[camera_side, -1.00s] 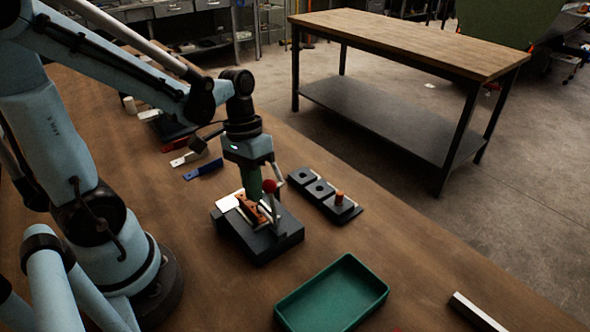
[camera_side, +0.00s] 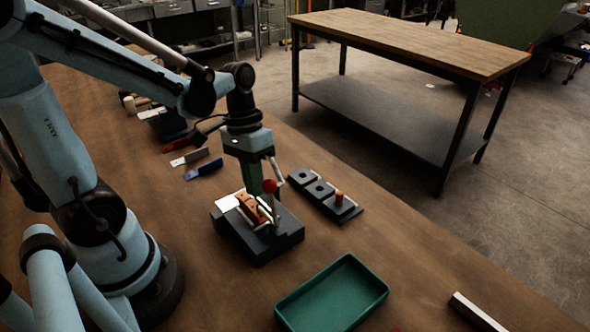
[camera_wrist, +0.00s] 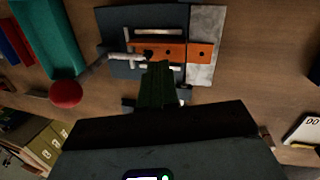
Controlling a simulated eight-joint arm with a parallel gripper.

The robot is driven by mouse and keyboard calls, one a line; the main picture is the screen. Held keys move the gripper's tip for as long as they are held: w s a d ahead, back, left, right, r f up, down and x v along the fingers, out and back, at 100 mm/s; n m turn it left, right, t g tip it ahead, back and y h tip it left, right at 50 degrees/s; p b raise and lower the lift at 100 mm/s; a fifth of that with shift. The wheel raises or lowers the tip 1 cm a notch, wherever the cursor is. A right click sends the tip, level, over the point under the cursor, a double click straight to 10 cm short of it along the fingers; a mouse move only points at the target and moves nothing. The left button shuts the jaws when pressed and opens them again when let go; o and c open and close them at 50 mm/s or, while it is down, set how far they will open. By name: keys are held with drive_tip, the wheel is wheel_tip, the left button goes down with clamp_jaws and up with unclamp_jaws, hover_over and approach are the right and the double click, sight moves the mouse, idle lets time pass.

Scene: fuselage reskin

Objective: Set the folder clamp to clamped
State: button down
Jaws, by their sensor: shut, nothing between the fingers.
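The folder clamp is a dark block (camera_side: 268,243) on the bench with an orange bar (camera_side: 249,209) across its top. It also shows in the wrist view, with the orange bar (camera_wrist: 180,52) over a pale sheet (camera_wrist: 205,75). Its metal lever ends in a red ball knob (camera_side: 269,186), which stands above the block in the side view. In the wrist view the knob (camera_wrist: 66,93) lies left of the bar. My gripper (camera_side: 256,190), with green fingers, is shut and empty just above the clamp, close behind the knob. Contact with the lever cannot be told.
A green tray (camera_side: 332,316) lies in front of the clamp. A dark block with several stations (camera_side: 320,189) and an orange peg (camera_side: 339,198) is to its right. Red and blue strips (camera_side: 203,169) lie behind. A metal bar (camera_side: 478,312) is at front right.

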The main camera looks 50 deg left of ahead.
drive_tip(key=shift+w+r, duration=0.2)
drive_tip(key=shift+r, duration=0.95)
drive_tip(key=a+r, duration=0.4)
drive_tip(key=a, duration=0.5)
drive_tip(key=shift+w+a, duration=0.15)
drive_tip(key=shift+w, duration=0.25)
drive_tip(key=w+d+m+t+y, duration=0.1)
drive_tip(key=d+t+y, duration=0.1)
drive_tip(key=d+t, duration=0.6)
drive_tip(key=shift+w+d+r+m+y, duration=0.15)
drive_tip(key=shift+w+d+m+y, duration=0.15)
drive_tip(key=shift+d, duration=1.4)
